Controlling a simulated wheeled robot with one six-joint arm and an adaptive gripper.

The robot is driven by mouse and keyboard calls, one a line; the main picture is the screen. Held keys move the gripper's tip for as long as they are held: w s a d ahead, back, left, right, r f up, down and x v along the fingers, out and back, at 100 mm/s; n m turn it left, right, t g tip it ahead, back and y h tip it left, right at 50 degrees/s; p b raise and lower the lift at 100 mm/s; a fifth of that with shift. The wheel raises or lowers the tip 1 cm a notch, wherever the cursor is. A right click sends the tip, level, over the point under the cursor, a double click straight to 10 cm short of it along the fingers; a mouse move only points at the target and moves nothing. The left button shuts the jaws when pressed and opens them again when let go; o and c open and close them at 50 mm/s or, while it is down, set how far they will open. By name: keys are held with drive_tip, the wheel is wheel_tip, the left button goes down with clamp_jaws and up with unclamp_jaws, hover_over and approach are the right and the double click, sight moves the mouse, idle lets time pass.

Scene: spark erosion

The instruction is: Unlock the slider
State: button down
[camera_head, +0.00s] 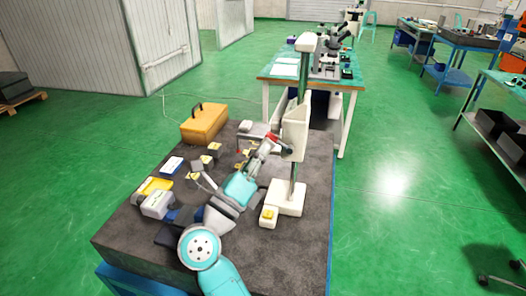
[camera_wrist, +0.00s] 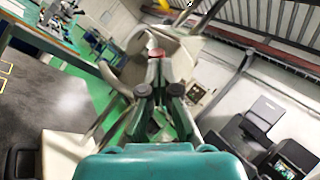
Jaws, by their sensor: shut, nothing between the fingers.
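The slider (camera_head: 295,128) is a white housing on an upright metal column (camera_head: 293,180) that rises from a white base (camera_head: 286,198). It shows blurred as a pale curved body in the wrist view (camera_wrist: 128,68). A red knob (camera_wrist: 157,53) is on the slider's side, just beyond my fingertips in the wrist view; a bit of red also shows beside the slider in the head view (camera_head: 272,138). My gripper (camera_head: 277,146) is shut and empty, its tips close to the slider. My gripper also shows in the wrist view (camera_wrist: 159,64). I cannot tell whether the tips touch the knob.
The stand is on a dark stone table (camera_head: 305,238). A yellow case (camera_head: 204,124), a white box (camera_head: 157,204) and several small blocks lie to the left of my arm. The table's right front is clear.

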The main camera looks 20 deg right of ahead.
drive_tip(key=m+g, duration=0.1)
drive_tip(key=m, duration=0.1)
drive_tip(key=r+m+g, duration=0.1)
drive_tip(key=m, duration=0.1)
drive_tip(key=r+m+g, duration=0.1)
drive_tip(key=m+g, duration=0.1)
drive_tip(key=m, duration=0.1)
drive_tip(key=shift+s+d+r, duration=0.2)
drive_tip(key=shift+s+d, duration=0.1)
drive_tip(key=shift+d, duration=0.1)
drive_tip(key=m+g+y, duration=0.1)
drive_tip(key=m, duration=0.1)
drive_tip(key=d+r+m+y, duration=0.1)
drive_tip(key=shift+s+m+g, duration=0.4)
drive_tip(key=shift+s+d+r, duration=0.15)
drive_tip(key=shift+d, duration=0.2)
